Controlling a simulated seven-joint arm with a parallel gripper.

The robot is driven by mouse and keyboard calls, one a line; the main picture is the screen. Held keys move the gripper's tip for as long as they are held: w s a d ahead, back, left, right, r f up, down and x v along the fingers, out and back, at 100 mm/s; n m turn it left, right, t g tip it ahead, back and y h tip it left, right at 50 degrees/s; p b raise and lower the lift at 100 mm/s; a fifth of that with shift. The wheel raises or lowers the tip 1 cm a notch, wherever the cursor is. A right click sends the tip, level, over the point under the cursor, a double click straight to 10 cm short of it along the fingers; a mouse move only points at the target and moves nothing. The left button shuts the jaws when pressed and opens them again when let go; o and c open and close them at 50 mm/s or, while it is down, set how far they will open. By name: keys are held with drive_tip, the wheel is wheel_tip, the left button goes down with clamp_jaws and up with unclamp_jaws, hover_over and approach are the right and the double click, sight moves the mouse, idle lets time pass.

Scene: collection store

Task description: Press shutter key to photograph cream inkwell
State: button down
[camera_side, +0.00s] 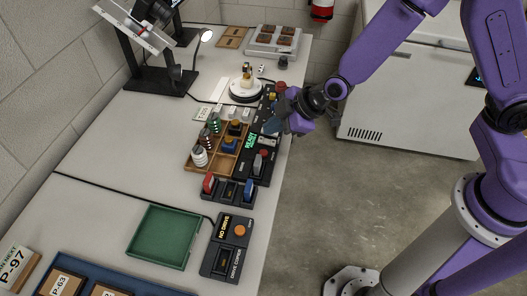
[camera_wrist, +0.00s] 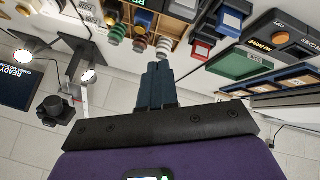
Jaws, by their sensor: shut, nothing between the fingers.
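A small cream inkwell (camera_side: 246,81) with a yellowish-brown top stands on a round white turntable (camera_side: 243,93) near the back of the bench. The long black control panel (camera_side: 269,107) runs along the bench's right edge and has a lit green READY display (camera_side: 251,140). My gripper (camera_side: 268,128) is at this panel beside the display, its fingers together and empty. In the wrist view its dark fingers (camera_wrist: 157,70) also show closed. The shutter key is not clearly distinguishable; the gripper may hide it. I cannot tell whether the fingertips touch the panel.
A wooden compartment tray (camera_side: 190,169) with several bottles lies just left of the panel. A camera on a black stand (camera_side: 150,79) and a lamp (camera_side: 206,36) stand behind. A green tray (camera_side: 164,236) and a black box with an orange button (camera_side: 226,260) are in front.

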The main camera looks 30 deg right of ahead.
drive_tip(key=t, duration=0.2)
hover_over(266, 154)
wheel_tip(266, 154, down, 3)
drive_tip(key=shift+h, duration=0.4)
drive_tip(key=shift+f, duration=4.4)
drive_tip(key=shift+f, duration=0.1)
drive_tip(key=shift+f, duration=0.3)
drive_tip(key=shift+f, duration=0.45)
drive_tip(key=shift+s+r, duration=0.1)
drive_tip(key=shift+r, duration=0.75)
drive_tip(key=shift+r, duration=0.15)
